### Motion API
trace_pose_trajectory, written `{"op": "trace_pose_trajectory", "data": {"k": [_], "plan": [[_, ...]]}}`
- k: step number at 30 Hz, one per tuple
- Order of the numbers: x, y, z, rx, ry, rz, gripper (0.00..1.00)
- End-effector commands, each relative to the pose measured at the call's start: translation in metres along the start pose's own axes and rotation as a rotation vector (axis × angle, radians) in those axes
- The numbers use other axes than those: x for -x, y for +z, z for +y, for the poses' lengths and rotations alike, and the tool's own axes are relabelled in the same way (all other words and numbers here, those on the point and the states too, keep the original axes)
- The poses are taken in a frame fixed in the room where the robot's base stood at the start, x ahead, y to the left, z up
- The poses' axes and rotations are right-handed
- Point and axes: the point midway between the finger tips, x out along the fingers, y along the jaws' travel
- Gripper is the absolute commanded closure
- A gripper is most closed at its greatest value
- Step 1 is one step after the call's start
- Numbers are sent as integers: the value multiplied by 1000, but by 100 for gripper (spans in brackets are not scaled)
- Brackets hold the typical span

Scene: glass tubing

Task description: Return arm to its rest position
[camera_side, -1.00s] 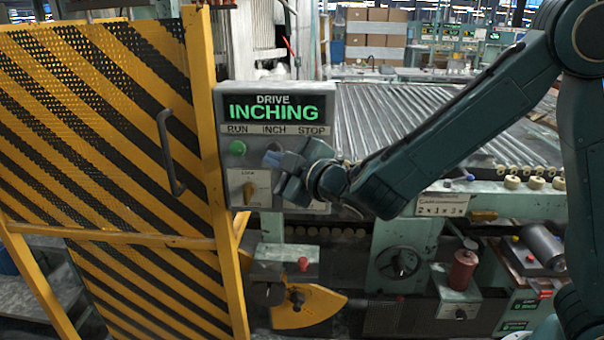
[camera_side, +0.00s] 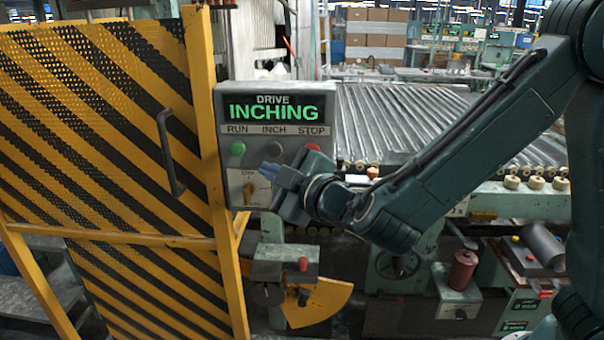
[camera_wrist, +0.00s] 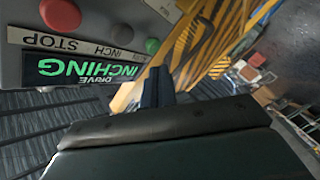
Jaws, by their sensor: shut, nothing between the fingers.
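My gripper (camera_side: 270,172) is shut and empty in front of the lower right of the grey drive control box (camera_side: 222,165). The green run button (camera_side: 238,148) and the grey inch button (camera_side: 274,149) show clear. The red stop button (camera_side: 313,148) shows just above my gripper. The fingertips point left, close to the rotary selector (camera_side: 250,192) in the side view. In the wrist view my gripper (camera_wrist: 156,88) shows past the dark wrist housing, with the box upside down at upper left. I cannot tell the exact gap to the panel.
A yellow-and-black striped guard gate (camera_side: 100,130) with a handle (camera_side: 168,150) stands left of the box. A roller conveyor (camera_side: 400,115) lies behind my arm. Below are a yellow curved part (camera_side: 325,305), a handwheel (camera_side: 398,264) and a red cylinder (camera_side: 463,270).

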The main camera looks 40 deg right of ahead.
Motion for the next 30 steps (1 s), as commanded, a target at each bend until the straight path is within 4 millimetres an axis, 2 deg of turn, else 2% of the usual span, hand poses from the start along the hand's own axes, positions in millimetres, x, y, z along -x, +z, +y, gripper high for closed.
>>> {"op": "trace_pose_trajectory", "data": {"k": [19,23,30], "plan": [[0,4,6,-15,3,-17,100],[3,15,19,-60,6,-69,100],[19,55,58,-219,0,-250,100]]}}
